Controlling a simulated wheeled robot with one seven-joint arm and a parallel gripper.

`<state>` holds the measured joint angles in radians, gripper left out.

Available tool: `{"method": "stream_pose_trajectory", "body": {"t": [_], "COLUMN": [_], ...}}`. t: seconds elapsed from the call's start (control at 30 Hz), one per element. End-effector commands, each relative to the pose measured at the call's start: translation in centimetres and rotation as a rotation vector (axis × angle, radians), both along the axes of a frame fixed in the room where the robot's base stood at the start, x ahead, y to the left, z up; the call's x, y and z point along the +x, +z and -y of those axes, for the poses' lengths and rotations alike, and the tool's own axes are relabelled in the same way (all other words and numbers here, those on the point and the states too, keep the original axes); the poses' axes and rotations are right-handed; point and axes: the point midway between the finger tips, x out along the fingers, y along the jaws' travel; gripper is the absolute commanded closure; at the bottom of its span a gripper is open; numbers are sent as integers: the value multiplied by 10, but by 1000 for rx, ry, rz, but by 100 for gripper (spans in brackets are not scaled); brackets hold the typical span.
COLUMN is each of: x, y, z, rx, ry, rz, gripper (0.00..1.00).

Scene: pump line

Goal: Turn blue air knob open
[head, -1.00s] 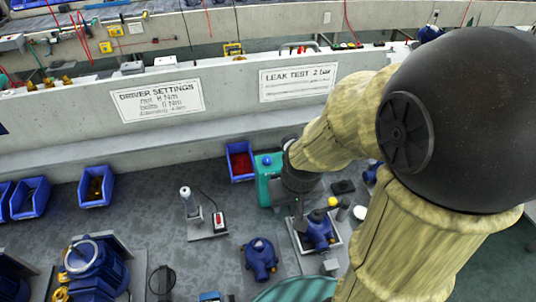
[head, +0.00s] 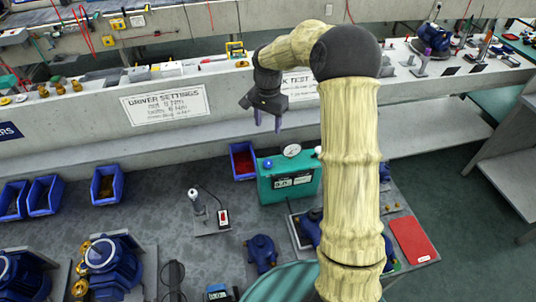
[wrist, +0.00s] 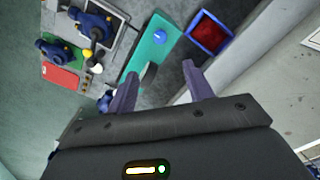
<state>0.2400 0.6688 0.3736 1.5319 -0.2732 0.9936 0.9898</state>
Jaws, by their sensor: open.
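The blue air knob (head: 268,164) sits on the top left of a teal box (head: 265,188) on the bench. A round white gauge (head: 291,150) stands on the same top, and the box front carries small display panels. My gripper (head: 268,122) hangs above and behind the box with its fingers pointing down, apart and empty. In the wrist view the open fingers of my gripper (wrist: 159,76) point toward the teal box (wrist: 143,52). The blue knob (wrist: 159,36) shows beyond the fingertips, untouched. I cannot tell the knob's setting.
A blue bin of red parts (head: 243,160) stands close left of the teal box. A concrete ledge with signs (head: 165,106) rises behind. Blue pump parts (head: 261,252) and a red booklet (head: 413,238) lie nearer. My arm hides some of the bench right of the box.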

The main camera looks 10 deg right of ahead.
Motion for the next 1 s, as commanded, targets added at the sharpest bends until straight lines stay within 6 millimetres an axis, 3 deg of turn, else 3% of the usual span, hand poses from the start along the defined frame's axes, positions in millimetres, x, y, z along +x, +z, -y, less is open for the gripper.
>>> {"method": "stream_pose_trajectory", "body": {"t": [0.47, 1.0], "x": [1, 0], "y": [-7, -93], "z": [1, 0], "rx": [-1, 1], "ry": [-7, -6], "rz": [-2, -4], "gripper": [48, 48]}}
